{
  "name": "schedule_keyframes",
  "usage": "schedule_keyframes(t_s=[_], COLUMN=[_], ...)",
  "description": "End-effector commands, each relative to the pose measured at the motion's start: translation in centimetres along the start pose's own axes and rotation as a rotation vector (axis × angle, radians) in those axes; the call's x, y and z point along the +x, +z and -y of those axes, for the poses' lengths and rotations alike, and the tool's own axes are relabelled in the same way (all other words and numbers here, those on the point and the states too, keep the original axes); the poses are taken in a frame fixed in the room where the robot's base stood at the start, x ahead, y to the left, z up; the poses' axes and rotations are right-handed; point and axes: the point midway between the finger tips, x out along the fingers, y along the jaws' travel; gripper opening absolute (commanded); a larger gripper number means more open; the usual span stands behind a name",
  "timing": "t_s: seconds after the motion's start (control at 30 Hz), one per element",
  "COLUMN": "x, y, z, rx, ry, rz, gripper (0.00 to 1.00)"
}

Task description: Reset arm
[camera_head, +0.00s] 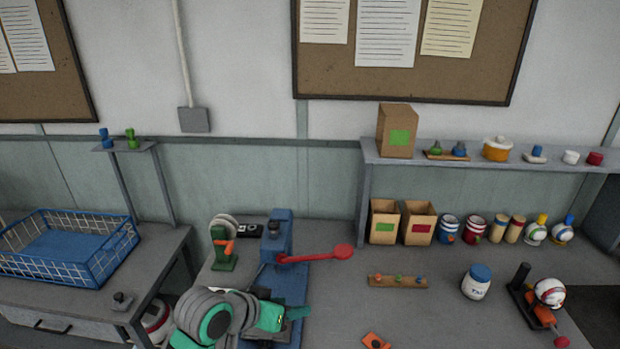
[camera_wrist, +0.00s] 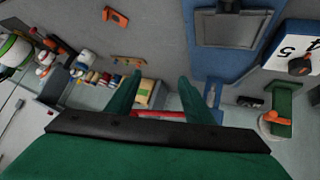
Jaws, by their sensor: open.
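My gripper (camera_head: 297,313) is low over the workbench, beside the base of the blue press (camera_head: 283,222). In the wrist view its two green fingers (camera_wrist: 160,80) are spread apart with nothing between their tips. The press has a red lever (camera_head: 315,257) with a round knob, sticking out to the right. Part of the red lever (camera_wrist: 158,113) shows behind the fingers in the wrist view, and the blue press base (camera_wrist: 202,55) is to their right. My arm hides part of the press base in the head view.
A green stand (camera_head: 222,248) is left of the press. A wooden strip with small knobs (camera_head: 398,281), a white jar with a blue lid (camera_head: 476,283) and an orange piece (camera_head: 376,341) lie to the right. Boxes (camera_head: 384,222) and cans line the back under a shelf (camera_head: 480,158). A blue basket (camera_head: 75,245) stands left.

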Motion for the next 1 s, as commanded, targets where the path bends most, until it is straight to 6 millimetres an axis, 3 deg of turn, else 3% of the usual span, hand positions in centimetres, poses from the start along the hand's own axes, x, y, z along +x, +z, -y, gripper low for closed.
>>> schedule_keyframes(t_s=[0.03,0.23,0.5,0.77,1.0], x=[1.1,3.5,5.3,6.5,7.5], y=[-1.1,-4.7,-6.4,-4.5,0.3], z=[-1.5,-5.4,-8.7,-10.4,-11.3], rx=[-0.014,-0.086,-0.227,-0.381,-0.505], ry=[0.031,0.096,0.131,0.100,0.015], rz=[-0.061,-0.288,-0.537,-0.705,-0.794], gripper=[0.47,0.47,0.47,0.47,0.47])
